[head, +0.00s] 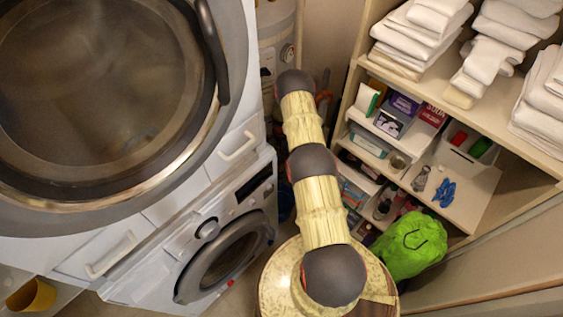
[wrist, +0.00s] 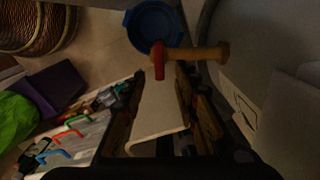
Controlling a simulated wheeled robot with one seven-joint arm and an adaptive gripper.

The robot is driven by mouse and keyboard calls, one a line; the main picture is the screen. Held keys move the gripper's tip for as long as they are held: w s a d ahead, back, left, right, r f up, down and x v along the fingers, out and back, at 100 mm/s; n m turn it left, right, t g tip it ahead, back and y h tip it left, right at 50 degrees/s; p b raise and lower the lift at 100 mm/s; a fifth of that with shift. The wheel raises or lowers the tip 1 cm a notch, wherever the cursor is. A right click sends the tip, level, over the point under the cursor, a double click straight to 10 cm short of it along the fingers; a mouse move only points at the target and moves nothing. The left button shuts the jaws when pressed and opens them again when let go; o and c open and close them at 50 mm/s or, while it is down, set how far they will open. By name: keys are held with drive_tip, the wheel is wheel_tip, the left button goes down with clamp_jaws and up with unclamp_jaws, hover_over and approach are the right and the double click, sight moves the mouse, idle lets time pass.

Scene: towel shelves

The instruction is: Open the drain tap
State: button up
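The drain tap (wrist: 205,53) shows in the wrist view as a brass-coloured body reaching in from the grey surface at the right. Its red handle (wrist: 158,62) is at the tap's left end. My gripper (wrist: 158,80) is open and empty, with its two dark fingers apart. The red handle appears just beyond the fingertips, between them in the picture; I cannot tell the exact depth gap. In the head view my arm hides the gripper and the tap, reaching towards the white cylindrical tank (head: 276,28).
A blue bucket (wrist: 134,36) stands on the floor beyond the tap. A wicker basket (wrist: 42,35) is at the wrist view's upper left. The washing machine (head: 205,225) is left of my arm. Shelves with towels (head: 425,30) and a green bag (head: 405,255) are right.

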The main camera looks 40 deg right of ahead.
sight(280, 164)
drive_tip(key=shift+f, duration=3.2)
drive_tip(key=shift+c, duration=0.4)
clamp_jaws()
